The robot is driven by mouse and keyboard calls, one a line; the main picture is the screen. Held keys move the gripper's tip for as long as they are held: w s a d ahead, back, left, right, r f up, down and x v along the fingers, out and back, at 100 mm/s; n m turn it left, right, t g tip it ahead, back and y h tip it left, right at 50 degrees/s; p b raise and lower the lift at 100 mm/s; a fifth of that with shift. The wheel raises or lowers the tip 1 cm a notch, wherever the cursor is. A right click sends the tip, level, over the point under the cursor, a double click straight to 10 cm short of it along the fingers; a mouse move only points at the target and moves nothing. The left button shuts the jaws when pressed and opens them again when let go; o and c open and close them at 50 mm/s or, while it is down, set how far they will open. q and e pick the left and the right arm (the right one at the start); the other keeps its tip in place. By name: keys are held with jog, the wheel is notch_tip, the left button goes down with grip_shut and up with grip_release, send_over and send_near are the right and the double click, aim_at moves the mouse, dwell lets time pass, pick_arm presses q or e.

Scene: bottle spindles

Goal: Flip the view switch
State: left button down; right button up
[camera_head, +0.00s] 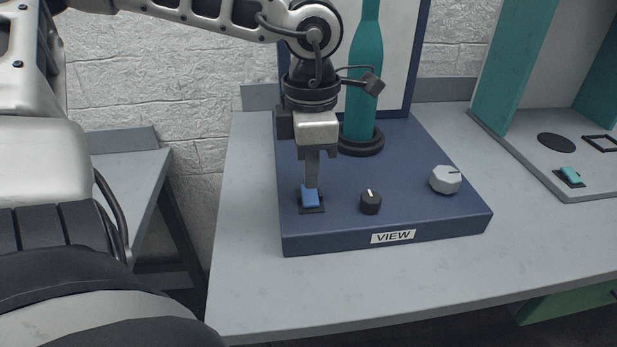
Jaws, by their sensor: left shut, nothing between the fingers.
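The view switch (310,198) is a blue rocker on a small dark plate, at the front left of a dark blue box. The box carries a white label (393,237) reading "VIEW". My left gripper (312,186) is shut and empty, pointing down from above. Its fingertips are at the upper back edge of the blue rocker and seem to touch it. The fingers hide part of the switch's back, so its exact tilt is hard to tell. My right gripper is not in view.
A black knob (371,202) and a white faceted knob (445,179) sit right of the switch. A teal bottle (366,85) stands on a black round base (361,141) behind. Another station with a teal switch (571,175) is at right. The grey table front is clear.

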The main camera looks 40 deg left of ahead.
aim_at(310, 201)
pick_arm(q)
notch_tip(310, 201, up, 4)
jog(key=shift+r+p, duration=0.1)
jog(key=shift+p, duration=0.85)
